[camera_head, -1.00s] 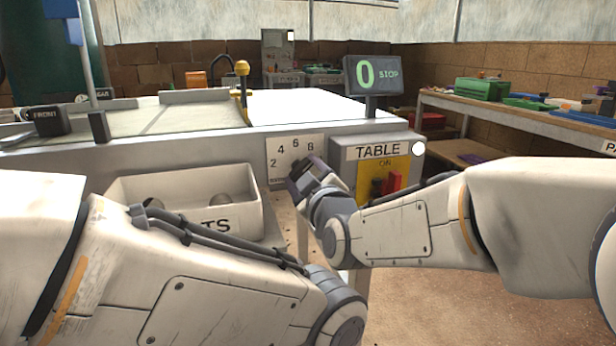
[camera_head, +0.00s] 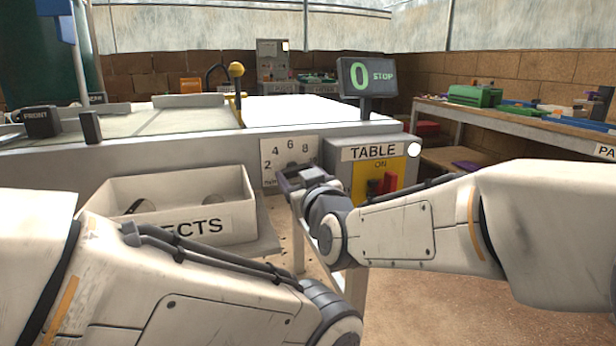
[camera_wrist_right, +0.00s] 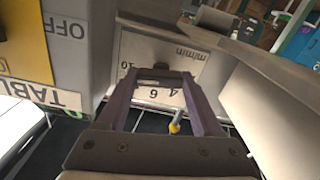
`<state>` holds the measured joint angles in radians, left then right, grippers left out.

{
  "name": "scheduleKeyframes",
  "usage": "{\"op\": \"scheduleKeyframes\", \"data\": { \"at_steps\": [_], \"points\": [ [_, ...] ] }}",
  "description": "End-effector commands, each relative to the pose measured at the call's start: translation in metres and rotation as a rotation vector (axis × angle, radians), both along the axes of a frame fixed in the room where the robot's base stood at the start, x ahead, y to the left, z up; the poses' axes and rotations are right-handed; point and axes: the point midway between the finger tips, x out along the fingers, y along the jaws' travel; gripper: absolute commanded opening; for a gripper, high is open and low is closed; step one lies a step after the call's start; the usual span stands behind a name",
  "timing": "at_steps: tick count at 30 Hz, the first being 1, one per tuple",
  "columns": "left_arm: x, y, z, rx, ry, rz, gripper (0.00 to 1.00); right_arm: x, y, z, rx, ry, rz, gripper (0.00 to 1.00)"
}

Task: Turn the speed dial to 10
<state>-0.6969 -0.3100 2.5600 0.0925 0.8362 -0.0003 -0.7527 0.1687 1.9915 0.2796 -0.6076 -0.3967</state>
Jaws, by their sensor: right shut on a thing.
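The speed dial's white plate (camera_head: 290,150) is on the front of the machine, left of the TABLE switch box. My right gripper (camera_head: 292,180) is at the plate's lower part. In the wrist view its two purple fingers (camera_wrist_right: 158,78) are shut on the dark dial knob (camera_wrist_right: 160,70). I cannot tell where the knob points. My left gripper is out of view.
The display (camera_head: 368,76) reads 0 STOP. The TABLE box (camera_head: 345,150) with a red switch (camera_head: 389,183) stands close right of my gripper. A white labelled bin (camera_head: 170,195) is to the left. My left forearm lies across the lower left. A side bench (camera_head: 450,110) is at the right.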

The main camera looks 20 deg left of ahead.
Motion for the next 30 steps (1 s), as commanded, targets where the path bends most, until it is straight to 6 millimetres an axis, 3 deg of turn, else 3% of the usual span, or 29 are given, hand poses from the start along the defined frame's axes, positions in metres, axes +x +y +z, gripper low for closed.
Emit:
{"op": "scheduleKeyframes", "data": {
  "at_steps": [11,12,14,15,25,30],
  "points": [
    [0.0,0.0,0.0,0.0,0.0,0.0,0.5,-0.001,0.0,0.0,0.006,0.006,0.002,0.12],
    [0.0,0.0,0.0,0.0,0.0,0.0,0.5,-0.001,0.0,0.0,0.006,0.006,0.002,0.71],
    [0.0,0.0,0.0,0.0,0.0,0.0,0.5,-0.001,0.0,0.0,0.006,0.005,0.001,0.94],
    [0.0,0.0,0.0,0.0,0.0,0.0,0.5,-0.001,0.0,0.0,0.006,0.005,0.001,0.97],
    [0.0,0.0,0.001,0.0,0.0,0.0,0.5,-0.002,-0.001,0.0,0.004,0.004,0.0,0.97],
    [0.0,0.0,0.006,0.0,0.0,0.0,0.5,-0.02,-0.013,0.002,0.005,0.003,0.001,0.97]
  ]
}}
